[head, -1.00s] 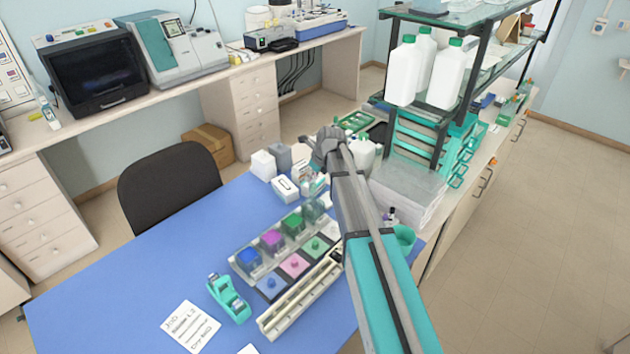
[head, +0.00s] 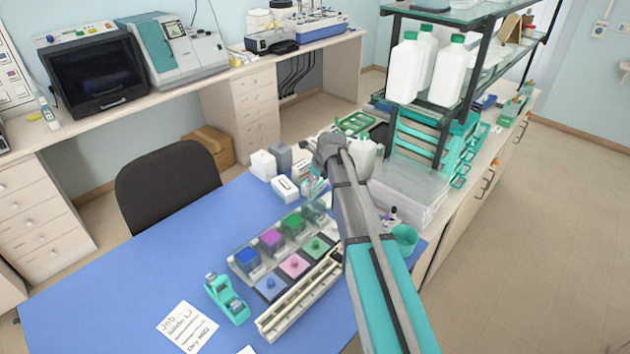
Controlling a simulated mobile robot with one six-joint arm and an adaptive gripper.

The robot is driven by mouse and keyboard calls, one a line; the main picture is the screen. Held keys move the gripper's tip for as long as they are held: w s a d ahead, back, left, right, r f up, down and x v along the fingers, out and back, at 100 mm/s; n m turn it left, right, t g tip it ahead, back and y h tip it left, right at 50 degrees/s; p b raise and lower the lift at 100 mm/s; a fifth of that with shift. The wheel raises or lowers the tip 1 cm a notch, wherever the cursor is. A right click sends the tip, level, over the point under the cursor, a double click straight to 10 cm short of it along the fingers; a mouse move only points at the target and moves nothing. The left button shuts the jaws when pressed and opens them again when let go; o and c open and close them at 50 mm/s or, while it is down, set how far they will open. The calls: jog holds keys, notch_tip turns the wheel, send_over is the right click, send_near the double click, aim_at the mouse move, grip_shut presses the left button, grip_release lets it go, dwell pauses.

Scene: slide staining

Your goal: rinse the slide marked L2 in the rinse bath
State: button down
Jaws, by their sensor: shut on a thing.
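A row of stain baths stands on the blue table: a blue bath (head: 247,260), a magenta bath (head: 271,240), a green bath (head: 292,224) and a clear bath (head: 316,210) at the far right end, which looks like the rinse bath. My gripper (head: 314,188) points down from the arm's end, just above or at the clear bath. It is small and partly hidden by my wrist. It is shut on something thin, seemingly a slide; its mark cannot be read. I cannot tell whether the slide is inside the bath. A long pale slide rack (head: 290,308) lies in front of the baths, partly behind my arm.
Coloured knobbed lids (head: 294,265) lie between baths and rack. A teal tape dispenser (head: 228,300) and a handwritten note (head: 187,326) lie to the left. White boxes (head: 263,165) stand behind the baths. A teal cup (head: 405,238) is right of my arm. The table's left part is clear.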

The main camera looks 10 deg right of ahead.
aim_at(314, 197)
jog(key=shift+f+b, duration=4.1)
jog(key=shift+f, duration=0.1)
jog(key=shift+r, duration=0.1)
notch_tip(314, 197, up, 10)
jog(key=p, duration=0.9)
jog(key=shift+f+p, duration=0.25)
jog(key=shift+p, duration=0.1)
